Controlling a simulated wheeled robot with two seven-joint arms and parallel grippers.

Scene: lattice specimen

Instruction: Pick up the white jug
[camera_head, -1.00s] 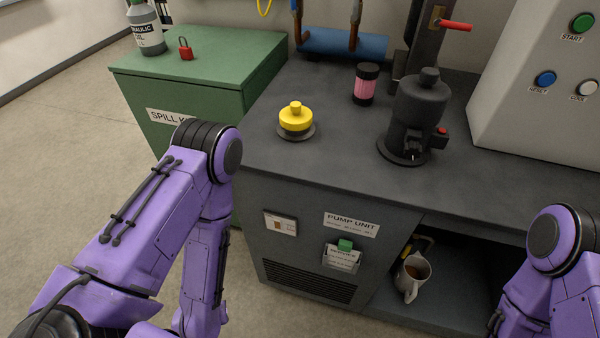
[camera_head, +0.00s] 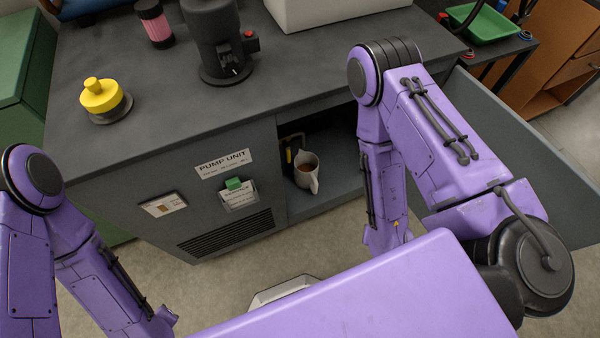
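The white jug (camera_head: 307,178) stands upright in the open lower compartment of the dark pump unit cabinet. Brown contents show inside it, and its spout or handle side faces the front right. My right arm (camera_head: 388,160) reaches down just right of the jug, in front of the compartment's right part. My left arm (camera_head: 75,230) is at the lower left, well away from the jug. Neither gripper shows in the view, so I cannot see what they hold.
A yellow-topped item (camera_head: 101,96), a pink and black jar (camera_head: 154,24) and a dark pump (camera_head: 216,40) stand on the countertop (camera_head: 160,120). A yellow and black item (camera_head: 288,155) is beside the jug. An open grey door panel (camera_head: 530,160) lies to the right. A green tray (camera_head: 484,24) is farther back.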

